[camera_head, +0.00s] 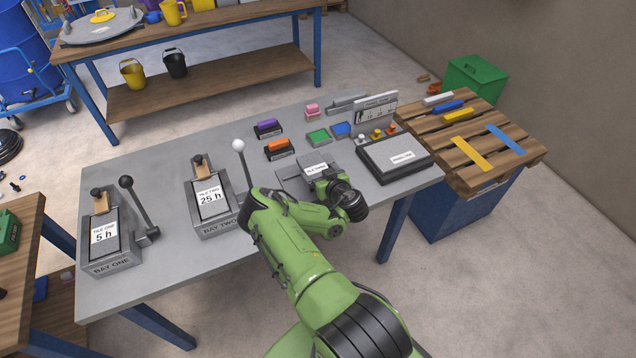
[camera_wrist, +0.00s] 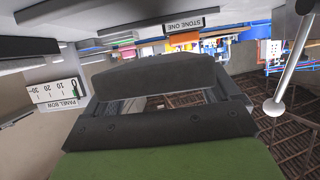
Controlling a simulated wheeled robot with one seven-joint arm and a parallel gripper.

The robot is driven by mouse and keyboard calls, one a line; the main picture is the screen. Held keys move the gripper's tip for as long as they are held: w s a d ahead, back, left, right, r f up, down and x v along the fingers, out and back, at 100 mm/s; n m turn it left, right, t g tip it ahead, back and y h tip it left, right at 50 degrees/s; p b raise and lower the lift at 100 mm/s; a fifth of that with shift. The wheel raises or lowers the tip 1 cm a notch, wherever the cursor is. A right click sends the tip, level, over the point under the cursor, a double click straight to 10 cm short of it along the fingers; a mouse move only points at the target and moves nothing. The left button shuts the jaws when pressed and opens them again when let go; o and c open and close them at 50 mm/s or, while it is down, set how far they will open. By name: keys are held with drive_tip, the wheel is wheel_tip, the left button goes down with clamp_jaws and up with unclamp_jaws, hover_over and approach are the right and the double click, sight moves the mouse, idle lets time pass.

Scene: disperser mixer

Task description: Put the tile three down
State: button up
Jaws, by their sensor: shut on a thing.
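Tile three (camera_head: 316,168), a grey piece with a white label, shows in the head view at the right-middle of the grey bench. My gripper (camera_head: 326,177) is at its near side and shut on it; the wrist hides much of the grip. I cannot tell whether the tile touches what is below. In the wrist view, the dark parts of my gripper (camera_wrist: 160,75) fill the middle, and the tile's label does not show. Tile one (camera_head: 103,234) lies in bay one (camera_head: 115,264), and tile two (camera_head: 209,197) in bay two (camera_head: 219,227).
An upright lever with a white ball (camera_head: 238,146) stands beside bay two; a black-knobbed lever (camera_head: 127,182) stands by bay one. Orange (camera_head: 279,146) and purple (camera_head: 267,126) blocks lie behind. The bench between the bays is clear.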

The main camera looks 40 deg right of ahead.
wheel_tip(320, 180, down, 4)
drive_tip(key=shift+w+f+b, duration=0.15)
drive_tip(key=shift+f+b, duration=0.05)
drive_tip(key=shift+b, duration=0.25)
